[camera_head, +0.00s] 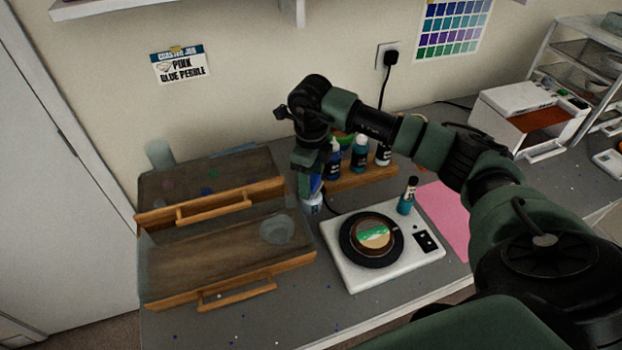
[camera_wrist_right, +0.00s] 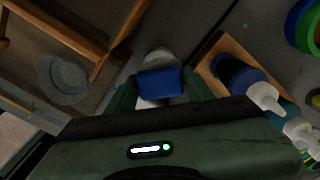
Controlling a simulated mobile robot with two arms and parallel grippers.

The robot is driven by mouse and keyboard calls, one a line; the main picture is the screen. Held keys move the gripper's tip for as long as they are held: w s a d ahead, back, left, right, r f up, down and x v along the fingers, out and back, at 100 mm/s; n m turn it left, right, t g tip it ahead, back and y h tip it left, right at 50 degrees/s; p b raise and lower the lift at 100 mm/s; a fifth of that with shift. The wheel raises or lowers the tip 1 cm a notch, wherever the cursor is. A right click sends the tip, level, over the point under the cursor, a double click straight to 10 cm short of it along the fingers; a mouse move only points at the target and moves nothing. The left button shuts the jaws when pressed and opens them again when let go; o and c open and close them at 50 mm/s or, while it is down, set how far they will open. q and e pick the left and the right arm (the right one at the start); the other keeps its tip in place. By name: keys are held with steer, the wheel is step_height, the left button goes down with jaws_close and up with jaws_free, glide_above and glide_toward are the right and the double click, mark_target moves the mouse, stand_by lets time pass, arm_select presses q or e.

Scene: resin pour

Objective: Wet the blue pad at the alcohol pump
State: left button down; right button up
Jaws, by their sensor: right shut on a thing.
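My right gripper (camera_head: 311,184) points down behind the scale. It is shut on the blue pad (camera_head: 316,184), which also shows between the fingers in the right wrist view (camera_wrist_right: 160,82). A pale, whitish round container, seemingly the alcohol pump (camera_head: 312,204), stands directly below the pad. In the right wrist view the pump (camera_wrist_right: 160,58) is partly hidden behind the pad. I cannot tell whether pad and pump touch. My left gripper is not in view.
A wooden rack (camera_head: 362,179) of several bottles stands right of the gripper. Open wooden drawers (camera_head: 225,276), one holding a clear cup (camera_head: 277,230), lie left. A white scale (camera_head: 365,277) carrying a round dark dish, a teal bottle (camera_head: 407,196) and a pink sheet (camera_head: 446,215) are nearby.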

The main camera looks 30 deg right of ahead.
steer(key=shift+f+b, duration=0.45)
steer(key=shift+f, duration=0.05)
stand_by(1.4)
steer(key=shift+r, duration=0.1)
steer(key=shift+r+p, duration=2.05)
steer(key=shift+r, duration=1.45)
